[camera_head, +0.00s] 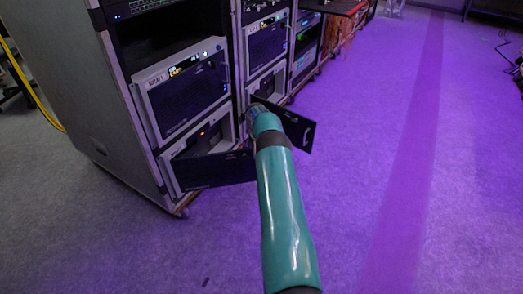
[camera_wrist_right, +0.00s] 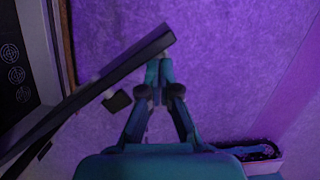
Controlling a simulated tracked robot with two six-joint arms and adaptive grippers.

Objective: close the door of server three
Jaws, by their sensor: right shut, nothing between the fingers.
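Two dark server doors stand open at low units. The nearer door (camera_head: 213,170) swings out from the first rack's lower unit. The farther door (camera_head: 297,128) stands out from the second rack, partly hidden by my right arm. I cannot read which is server three. In the right wrist view a dark door (camera_wrist_right: 95,92) shows nearly edge-on, with a small handle (camera_wrist_right: 117,101) on its face. My right gripper (camera_wrist_right: 158,72) is shut and empty, its tips close to the door's free end; contact is unclear. In the head view the gripper is mostly hidden by my arm. My left gripper is not in view.
The first rack (camera_head: 88,100) stands at left, with a unit labelled like SER1 (camera_head: 182,88) above its open one. More racks (camera_head: 305,47) recede behind. A dark shelf (camera_head: 333,6) juts out farther back. The purple-lit floor (camera_head: 385,160) at right is clear.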

